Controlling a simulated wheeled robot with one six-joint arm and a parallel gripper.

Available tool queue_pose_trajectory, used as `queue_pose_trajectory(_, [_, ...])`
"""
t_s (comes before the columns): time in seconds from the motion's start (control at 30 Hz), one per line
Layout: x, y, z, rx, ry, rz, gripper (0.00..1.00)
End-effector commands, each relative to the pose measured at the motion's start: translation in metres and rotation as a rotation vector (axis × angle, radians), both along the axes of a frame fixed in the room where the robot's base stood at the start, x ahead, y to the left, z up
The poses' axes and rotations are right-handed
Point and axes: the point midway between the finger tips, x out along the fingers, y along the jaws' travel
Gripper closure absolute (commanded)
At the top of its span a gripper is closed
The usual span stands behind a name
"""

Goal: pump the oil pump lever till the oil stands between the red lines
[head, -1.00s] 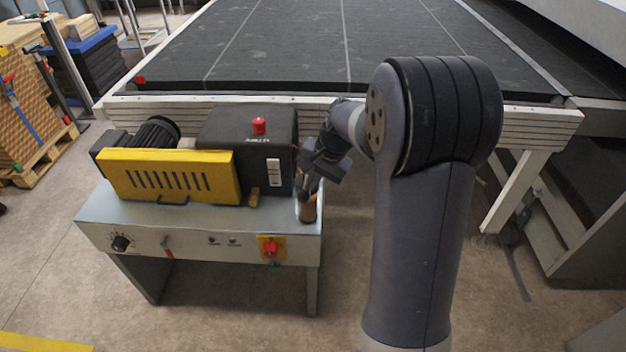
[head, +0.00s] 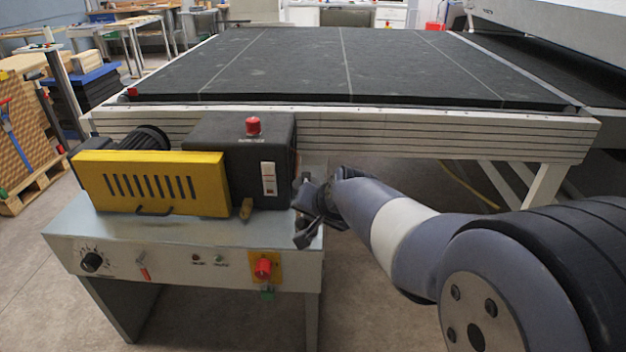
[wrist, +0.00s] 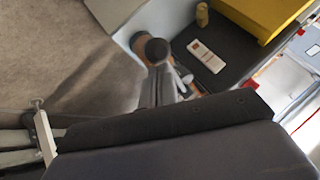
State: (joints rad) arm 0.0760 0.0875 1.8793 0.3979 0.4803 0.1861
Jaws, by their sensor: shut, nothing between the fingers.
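My gripper (head: 303,239) is shut and empty, at the right end of the machine's grey bench top. In the wrist view, a round black knob (wrist: 157,50), which looks like the end of the pump lever, shows just past my grey fingers (wrist: 163,88). I cannot tell whether they touch. An orange-brown round part (wrist: 139,42), perhaps the pump body, lies partly behind the knob. In the head view my gripper hides the lever. A white plate (head: 268,179), perhaps the oil gauge, is on the dark box; it also shows in the wrist view (wrist: 206,57). The oil level is too small to read.
The dark box (head: 243,150) and yellow guard (head: 150,205) stand on the bench, left of my gripper. A red stop button (head: 263,268) is on the front panel. The wide black conveyor bed (head: 340,70) is behind. Open floor lies right of the bench.

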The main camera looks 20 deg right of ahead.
Motion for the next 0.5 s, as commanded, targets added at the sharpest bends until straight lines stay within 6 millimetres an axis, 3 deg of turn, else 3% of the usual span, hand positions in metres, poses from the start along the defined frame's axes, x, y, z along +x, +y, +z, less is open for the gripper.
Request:
queue_pose_trajectory(0.1, [-0.001, 0.0, -0.015, -0.017, -0.049, 0.001, 1.0])
queue_pose_trajectory(0.5, [0.0, 0.0, -0.028, -0.017, -0.052, 0.001, 1.0])
